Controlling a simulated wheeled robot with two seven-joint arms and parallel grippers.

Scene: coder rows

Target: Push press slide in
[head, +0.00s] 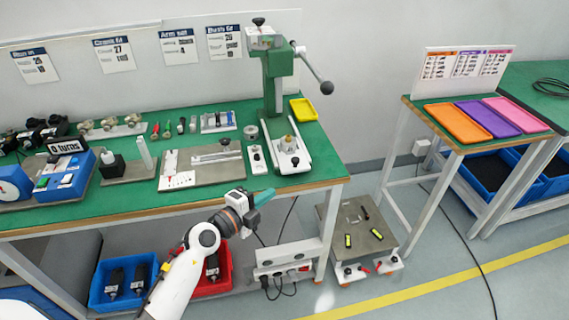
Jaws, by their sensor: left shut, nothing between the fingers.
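The green press (278,85) stands at the right end of the green workbench, with a lever and black ball knob out to its right. Its pale slide (291,160) lies at the press foot and reaches toward the bench's front edge. A small brass-coloured part (287,142) sits on the slide. My left gripper (266,195) is shut and empty, just in front of the bench's front edge, below and left of the slide and apart from it. My right gripper is out of view.
A small white block (257,158) lies left of the slide, and a grey fixture plate (205,172) further left. A yellow tray (304,110) is right of the press. A side table with orange (457,123), purple and pink trays stands at right.

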